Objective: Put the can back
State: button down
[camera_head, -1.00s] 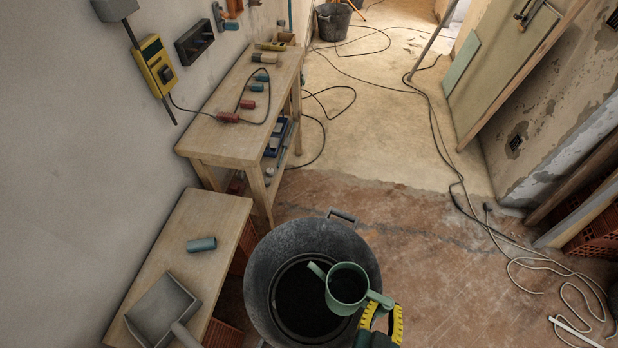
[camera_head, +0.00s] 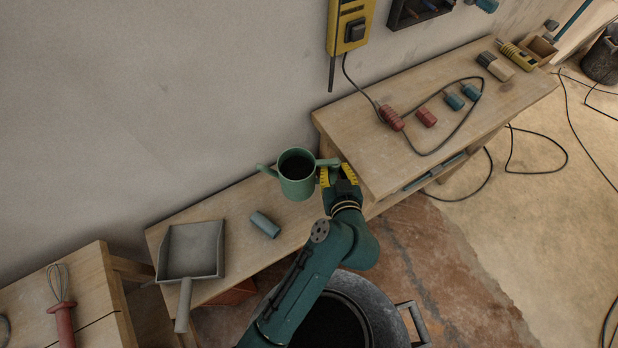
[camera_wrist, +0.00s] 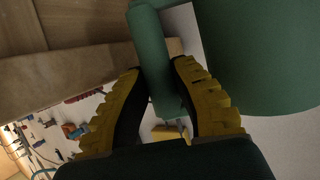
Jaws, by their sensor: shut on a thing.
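The green can (camera_head: 297,186), with a side handle and a short spout, shows in the head view over the back of the low wooden bench (camera_head: 215,287), close to the wall. It looks upright with its dark opening facing up. My gripper (camera_head: 329,174) is shut on its handle from the right. In the wrist view the yellow-ridged fingers of my gripper (camera_wrist: 158,95) close around the green handle (camera_wrist: 150,50), with the can's body (camera_wrist: 265,55) at the upper right. I cannot tell whether the can's base touches the bench.
The higher workbench (camera_head: 365,150) stands right beside the can, with red and blue connectors and a cable on it. A grey dustpan (camera_head: 192,250) and a blue-grey cylinder (camera_head: 265,225) lie on the low bench. The black bucket (camera_head: 385,318) is below my arm.

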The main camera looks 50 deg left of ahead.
aim_at(298, 175)
jog(key=shift+s+a+r+n+g, duration=0.1)
jog(key=shift+a+n+g, duration=0.1)
jog(key=shift+a, duration=0.35)
jog(key=shift+a+r+n+g, duration=0.1)
jog(key=shift+a+n, duration=0.1)
jog(key=shift+a, duration=0.3)
jog(key=shift+a+f+y+b, duration=0.15)
jog(key=shift+a+y+b, duration=0.15)
notch_tip(298, 175, down, 9)
jog(key=b, duration=0.3)
jog(key=shift+f+b, duration=0.15)
jog(key=shift+b, duration=0.2)
jog(key=shift+f, duration=0.2)
jog(key=c, duration=1)
grip_release()
jog(key=shift+d, duration=0.1)
